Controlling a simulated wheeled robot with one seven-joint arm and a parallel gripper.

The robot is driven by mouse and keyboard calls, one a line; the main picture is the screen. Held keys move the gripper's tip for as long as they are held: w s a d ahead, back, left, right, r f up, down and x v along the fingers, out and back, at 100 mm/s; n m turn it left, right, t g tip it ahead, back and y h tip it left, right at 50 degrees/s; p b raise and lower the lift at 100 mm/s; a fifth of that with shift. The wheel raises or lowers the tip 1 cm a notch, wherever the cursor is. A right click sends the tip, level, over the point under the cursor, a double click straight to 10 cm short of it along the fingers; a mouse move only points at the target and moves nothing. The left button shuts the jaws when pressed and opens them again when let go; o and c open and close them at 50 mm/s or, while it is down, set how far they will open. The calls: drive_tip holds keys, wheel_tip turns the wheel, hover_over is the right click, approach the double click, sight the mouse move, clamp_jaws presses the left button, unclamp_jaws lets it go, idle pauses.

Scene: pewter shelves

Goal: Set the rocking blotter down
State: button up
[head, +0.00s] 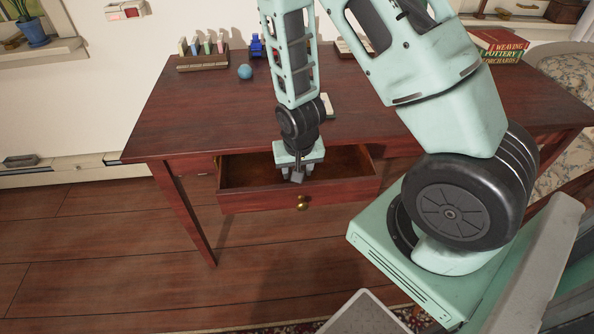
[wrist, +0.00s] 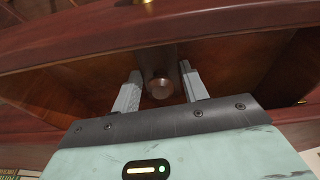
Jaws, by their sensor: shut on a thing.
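My gripper (head: 293,178) is over the open desk drawer (head: 340,190) and points down into it. In the wrist view its two grey fingers (wrist: 159,75) stand on either side of a round brown knob (wrist: 160,88), with a darker wooden body beyond it; I take this as the rocking blotter, held by its knob. In the head view only a small greyish part of the blotter (head: 297,177) shows between the fingers. I cannot tell whether it touches the drawer floor. No other thing is visible in the drawer.
The drawer's front panel has a brass knob (head: 303,202). On the dark red desk (head: 190,110) stand a rack with several small pieces (head: 203,62), a blue-grey ball (head: 245,72) and a blue object (head: 257,46). Books (head: 500,45) lie at the back right.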

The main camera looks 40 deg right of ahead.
drive_tip(key=shift+w+d+r+g+y+p, duration=0.15)
drive_tip(key=shift+w+d+g+y+p, duration=0.15)
drive_tip(key=shift+g, duration=0.25)
drive_tip(key=shift+w+d+r+g+y+p, duration=0.1)
drive_tip(key=shift+w+g+y+p, duration=0.1)
drive_tip(key=shift+g+y, duration=0.3)
drive_tip(key=shift+s+a+f, duration=0.1)
drive_tip(key=shift+a+f, duration=0.05)
drive_tip(key=shift+f, duration=0.75)
drive_tip(key=shift+f, duration=0.1)
drive_tip(key=o, duration=0.9)
